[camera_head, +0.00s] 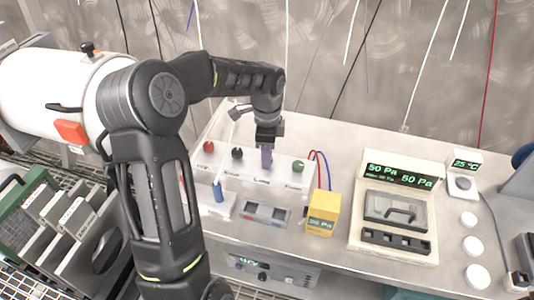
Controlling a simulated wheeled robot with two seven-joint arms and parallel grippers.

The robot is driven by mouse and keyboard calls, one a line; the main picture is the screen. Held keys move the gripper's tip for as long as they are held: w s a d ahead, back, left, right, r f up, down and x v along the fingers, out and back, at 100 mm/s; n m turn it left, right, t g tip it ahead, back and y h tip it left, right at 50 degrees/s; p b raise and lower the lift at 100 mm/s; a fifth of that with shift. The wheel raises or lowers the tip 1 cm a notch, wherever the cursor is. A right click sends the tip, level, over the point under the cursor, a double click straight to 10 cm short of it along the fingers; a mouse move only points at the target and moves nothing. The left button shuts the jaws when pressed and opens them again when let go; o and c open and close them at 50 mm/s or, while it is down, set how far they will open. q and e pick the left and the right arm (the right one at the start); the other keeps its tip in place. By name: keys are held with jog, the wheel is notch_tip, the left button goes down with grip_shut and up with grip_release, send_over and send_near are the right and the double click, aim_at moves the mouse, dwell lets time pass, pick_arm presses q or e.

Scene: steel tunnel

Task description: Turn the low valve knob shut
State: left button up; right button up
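A white valve block (230,170) on the bench carries a row of small knobs. They are a red knob (208,147), a black knob (237,153), a purple upright one (266,158) and a green knob (298,166). Their labels are too small to read, so I cannot tell which is the low valve. My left gripper (268,143) points down directly over the purple knob, at or touching its top. The fingers are small and dark, and I cannot tell whether they close on it. My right gripper is not in view.
In front of the block are a blue-tipped item (218,192), a grey tray (265,213) and a yellow meter (322,213). A gauge unit (398,210) reading 50 Pa stands to the right. A white cylinder (50,90) and a rack (75,225) are at left.

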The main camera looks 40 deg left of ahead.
pick_arm(q)
grip_shut()
jog(key=shift+n, duration=0.3)
jog(key=n, duration=0.3)
jog(key=shift+b, duration=0.35)
jog(key=n, duration=0.3)
jog(key=shift+n+b, duration=0.3)
jog(key=n, duration=1.1)
